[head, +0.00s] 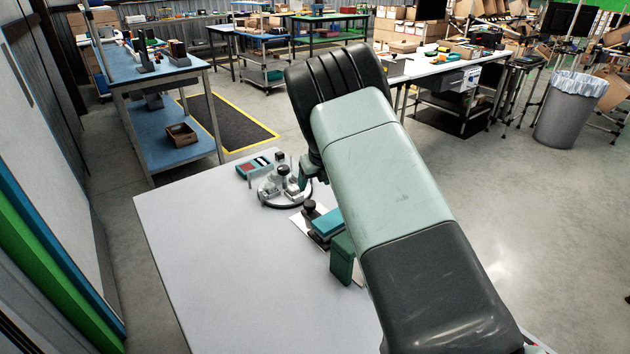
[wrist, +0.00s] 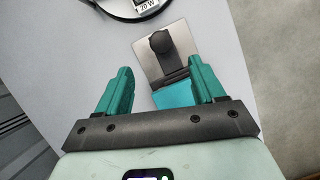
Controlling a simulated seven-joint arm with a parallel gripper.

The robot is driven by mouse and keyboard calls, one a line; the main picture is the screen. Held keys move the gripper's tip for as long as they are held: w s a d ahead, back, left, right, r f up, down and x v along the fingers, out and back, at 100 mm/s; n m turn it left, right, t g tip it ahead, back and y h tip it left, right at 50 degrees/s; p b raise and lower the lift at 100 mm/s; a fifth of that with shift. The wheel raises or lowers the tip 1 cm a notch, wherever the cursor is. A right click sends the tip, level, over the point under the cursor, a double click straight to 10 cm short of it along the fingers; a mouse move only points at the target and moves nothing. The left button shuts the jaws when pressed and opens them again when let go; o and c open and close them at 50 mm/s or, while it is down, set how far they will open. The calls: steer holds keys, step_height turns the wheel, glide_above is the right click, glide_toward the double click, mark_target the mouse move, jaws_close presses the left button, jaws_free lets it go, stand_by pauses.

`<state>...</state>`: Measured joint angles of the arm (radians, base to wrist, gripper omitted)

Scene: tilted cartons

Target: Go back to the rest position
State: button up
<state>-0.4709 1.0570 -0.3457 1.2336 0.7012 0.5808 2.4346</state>
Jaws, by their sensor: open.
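My gripper (wrist: 160,78) has its two teal fingers spread wide apart in the wrist view, with nothing held between them. Beyond the fingers lies a flat metal plate (wrist: 180,60) with a black knob (wrist: 160,42) and a teal block (wrist: 172,98) at its near end; the right finger partly covers it. In the head view the teal block (head: 327,222) and knob (head: 310,206) show on the table beside my arm. My arm hides most of my gripper there. I cannot tell whether the gripper touches the teal block.
A white table (head: 215,250) lies below my arm, its left part clear. A round dark base with metal fittings (head: 284,187) and a small teal and red box (head: 254,166) stand near its far edge. A blue workbench (head: 150,72) and a grey bin (head: 568,112) stand farther off.

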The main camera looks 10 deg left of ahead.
steer(key=s+d+r+n, duration=0.3)
steer(key=r, duration=0.4)
steer(key=s+d+r+n, duration=0.3)
steer(key=r, duration=0.4)
steer(key=s+d+r+n, duration=0.3)
steer(key=r, duration=0.4)
steer(key=s+d+r+n, duration=0.3)
steer(key=s+r+n, duration=0.15)
steer(key=s, duration=0.25)
steer(key=s+d+r+n, duration=0.2)
steer(key=s+r+n, duration=0.25)
steer(key=s, duration=0.35)
steer(key=s+d+n, duration=0.2)
steer(key=s+n, duration=0.2)
steer(key=s, duration=0.3)
steer(key=s+d+n+t+h, duration=0.1)
steer(key=s+d+n, duration=0.1)
steer(key=s+n, duration=0.2)
steer(key=s+d+n+h, duration=0.1)
steer(key=s+n, duration=0.3)
steer(key=s, duration=0.6)
steer(key=shift+d+r+t, duration=0.15)
steer(key=shift+d+t, duration=0.15)
steer(key=shift+d, duration=0.45)
steer(key=shift+o, duration=0.3)
steer(key=shift+w, duration=0.1)
